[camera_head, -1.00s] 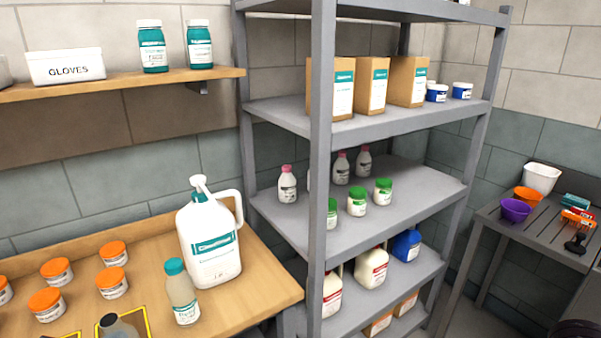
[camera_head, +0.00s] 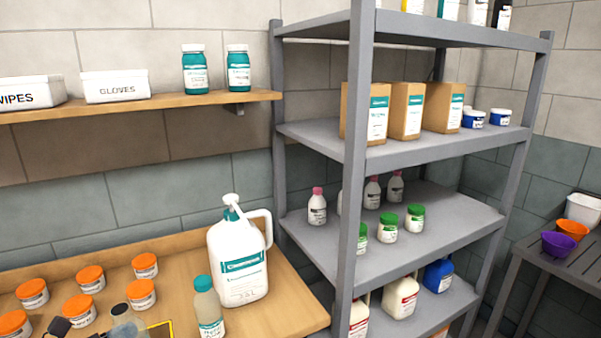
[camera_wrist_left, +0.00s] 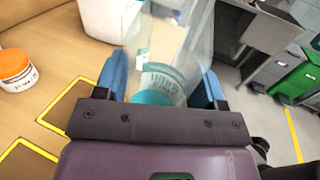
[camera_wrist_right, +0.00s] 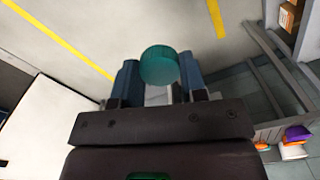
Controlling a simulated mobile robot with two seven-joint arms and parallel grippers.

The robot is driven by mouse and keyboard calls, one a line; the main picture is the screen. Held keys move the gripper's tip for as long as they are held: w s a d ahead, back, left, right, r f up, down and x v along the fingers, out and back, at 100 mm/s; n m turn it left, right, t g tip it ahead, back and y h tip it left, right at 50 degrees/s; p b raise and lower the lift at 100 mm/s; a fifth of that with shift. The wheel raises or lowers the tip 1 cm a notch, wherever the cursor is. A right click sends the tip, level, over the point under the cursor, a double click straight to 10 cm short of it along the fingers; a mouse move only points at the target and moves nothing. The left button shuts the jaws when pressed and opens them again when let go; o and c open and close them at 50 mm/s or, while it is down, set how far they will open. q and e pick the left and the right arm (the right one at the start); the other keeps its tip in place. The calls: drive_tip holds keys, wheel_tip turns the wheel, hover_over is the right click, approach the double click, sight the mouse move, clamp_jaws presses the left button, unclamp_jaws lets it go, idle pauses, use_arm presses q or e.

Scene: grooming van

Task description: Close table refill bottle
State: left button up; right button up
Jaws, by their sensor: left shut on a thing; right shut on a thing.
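A clear bottle (camera_wrist_left: 185,55) with teal print is between the blue fingers of my left gripper (camera_wrist_left: 163,80), which is shut on it. The top of a clear, seemingly open bottle (camera_head: 128,325) shows at the bottom edge of the head view; the rest is cut off. My right gripper (camera_wrist_right: 160,82) is shut on a round teal cap (camera_wrist_right: 159,66), seen in the right wrist view; I cannot tell how much is below it. The right gripper does not show in the head view. A separate clear bottle with a teal cap (camera_head: 208,310) stands upright on the table.
A large white pump jug (camera_head: 238,262) stands on the wooden table (camera_head: 290,310) beside the capped bottle. Several orange-lidded jars (camera_head: 91,279) stand to the left. A grey shelf rack (camera_head: 357,180) stands at the table's right. Yellow outlines (camera_wrist_left: 75,92) mark the tabletop.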

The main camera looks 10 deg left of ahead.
sight(144, 327)
use_arm(q)
drive_tip(key=shift+w+d+r+n+t+y, duration=0.3)
drive_tip(key=shift+w+d+r+n+y, duration=0.1)
drive_tip(key=shift+w+d+r+y, duration=0.25)
drive_tip(key=shift+w+d+r+n+t+y, duration=0.25)
drive_tip(key=shift+w+r+n+t+y, duration=0.3)
drive_tip(key=shift+r+n+y, duration=0.25)
drive_tip(key=w+d+f+n+t+y, duration=0.1)
drive_tip(key=d+n+y, duration=0.4)
drive_tip(key=d, duration=0.7)
drive_tip(key=w+y, duration=0.1)
drive_tip(key=y, duration=0.1)
drive_tip(key=shift+d+f+t+y, duration=0.15)
drive_tip(key=shift+f+t+y, duration=0.2)
drive_tip(key=shift+f, duration=0.05)
use_arm(e)
drive_tip(key=w+a+r+n, duration=0.2)
drive_tip(key=w+a+n, duration=0.4)
drive_tip(key=w+n, duration=0.1)
drive_tip(key=w+a+r+n, duration=0.2)
drive_tip(key=w+a+n, duration=0.5)
drive_tip(key=w+n, duration=0.1)
drive_tip(key=shift+w+r, duration=0.25)
drive_tip(key=shift+w, duration=0.5)
